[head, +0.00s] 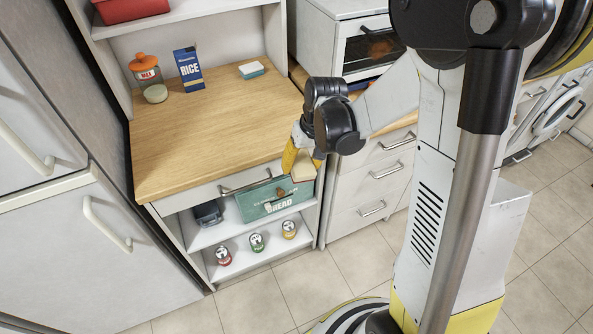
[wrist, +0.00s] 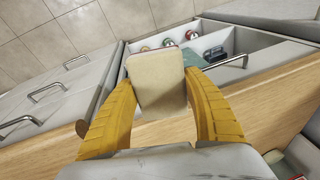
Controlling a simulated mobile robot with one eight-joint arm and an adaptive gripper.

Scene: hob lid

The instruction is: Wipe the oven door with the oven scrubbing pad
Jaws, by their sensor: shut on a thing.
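My gripper (head: 303,160) is in front of the wooden counter's right front corner, above the floor and beside the drawers. Its yellow fingers are shut on a beige pad (head: 304,171). In the wrist view the pad (wrist: 158,82) is a pale, rounded block between the fingertips of my gripper (wrist: 160,80). The likely oven is a white box at the back right; its door (head: 372,47) has a dark window and a handle along the top. The door looks closed, and my arm partly covers its right side. The pad is well apart from it.
The wooden counter (head: 205,125) holds an orange-lidded jar (head: 146,70), a round pale item (head: 155,94), a rice box (head: 188,69) and a blue-and-white sponge (head: 251,69). A fridge (head: 70,220) stands left.

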